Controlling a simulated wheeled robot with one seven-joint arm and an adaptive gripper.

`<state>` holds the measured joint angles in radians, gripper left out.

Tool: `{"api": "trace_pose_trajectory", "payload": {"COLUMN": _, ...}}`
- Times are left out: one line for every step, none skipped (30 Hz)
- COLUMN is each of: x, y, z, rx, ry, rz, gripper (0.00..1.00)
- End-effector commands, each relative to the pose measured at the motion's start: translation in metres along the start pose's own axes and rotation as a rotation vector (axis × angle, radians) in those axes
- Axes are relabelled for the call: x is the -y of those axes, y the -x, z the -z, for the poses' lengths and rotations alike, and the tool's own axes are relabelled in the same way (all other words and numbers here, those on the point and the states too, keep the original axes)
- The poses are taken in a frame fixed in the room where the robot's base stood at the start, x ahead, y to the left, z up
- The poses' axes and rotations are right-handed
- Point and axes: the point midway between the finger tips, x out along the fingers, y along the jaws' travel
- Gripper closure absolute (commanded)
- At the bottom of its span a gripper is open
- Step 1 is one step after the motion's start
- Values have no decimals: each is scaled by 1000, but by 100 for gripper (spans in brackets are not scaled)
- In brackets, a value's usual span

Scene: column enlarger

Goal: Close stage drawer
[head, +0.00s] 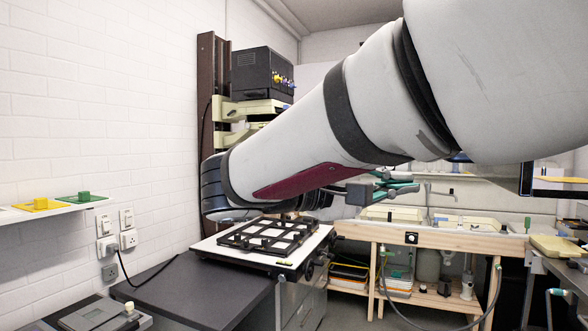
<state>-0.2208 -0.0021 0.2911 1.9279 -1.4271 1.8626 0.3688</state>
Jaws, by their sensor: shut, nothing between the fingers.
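The column enlarger stands at the left centre, with a dark brown column (207,95) and a black lamp head (262,73) with yellow and blue knobs. Cream stage parts (250,108) sit below the head and jut right of the column. I cannot tell which of them is the drawer or how far out it is. My arm crosses in front and hides the lower parts of the enlarger. My gripper (402,184) is shut and empty, pointing right below my forearm, in front of the back bench and apart from the enlarger.
A black framed easel (268,238) lies on a white board under my wrist, beside a dark worktop (190,290). A wooden bench (440,238) with trays stands at the back. A wall shelf (55,209) holds yellow and green items. A cable hangs by the wall sockets (128,239).

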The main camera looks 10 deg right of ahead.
Motion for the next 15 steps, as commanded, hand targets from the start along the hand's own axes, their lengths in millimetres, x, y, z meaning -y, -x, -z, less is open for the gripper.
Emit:
{"api": "trace_pose_trajectory", "payload": {"x": -4, "y": 2, "z": 3, "rx": -1, "ry": -7, "rz": -18, "gripper": 100}}
{"api": "trace_pose_trajectory", "payload": {"x": -6, "y": 2, "z": 4, "rx": -2, "ry": -11, "rz": -25, "gripper": 100}}
{"api": "trace_pose_trajectory", "payload": {"x": -7, "y": 1, "z": 4, "rx": -1, "ry": -14, "rz": -30, "gripper": 100}}
{"api": "trace_pose_trajectory", "payload": {"x": -7, "y": -1, "z": 4, "rx": 0, "ry": -14, "rz": -31, "gripper": 100}}
{"api": "trace_pose_trajectory", "payload": {"x": -8, "y": -3, "z": 3, "rx": 1, "ry": -15, "rz": -32, "gripper": 100}}
{"api": "trace_pose_trajectory", "payload": {"x": -8, "y": -8, "z": 3, "rx": 1, "ry": -14, "rz": -32, "gripper": 100}}
{"api": "trace_pose_trajectory", "payload": {"x": -8, "y": -12, "z": 3, "rx": 0, "ry": -14, "rz": -31, "gripper": 100}}
{"api": "trace_pose_trajectory", "payload": {"x": -8, "y": -16, "z": 2, "rx": 1, "ry": -13, "rz": -31, "gripper": 100}}
{"api": "trace_pose_trajectory", "payload": {"x": -9, "y": -23, "z": 2, "rx": 2, "ry": -12, "rz": -31, "gripper": 100}}
{"api": "trace_pose_trajectory", "payload": {"x": -9, "y": -29, "z": 2, "rx": 3, "ry": -12, "rz": -31, "gripper": 100}}
{"api": "trace_pose_trajectory", "payload": {"x": -9, "y": -34, "z": 2, "rx": 2, "ry": -11, "rz": -30, "gripper": 100}}
{"api": "trace_pose_trajectory", "payload": {"x": -9, "y": -42, "z": 1, "rx": 3, "ry": -11, "rz": -30, "gripper": 100}}
{"api": "trace_pose_trajectory", "payload": {"x": -10, "y": -49, "z": 1, "rx": 3, "ry": -11, "rz": -29, "gripper": 100}}
{"api": "trace_pose_trajectory", "payload": {"x": -10, "y": -55, "z": 1, "rx": 3, "ry": -11, "rz": -30, "gripper": 100}}
{"api": "trace_pose_trajectory", "payload": {"x": -10, "y": -62, "z": 1, "rx": 2, "ry": -11, "rz": -29, "gripper": 100}}
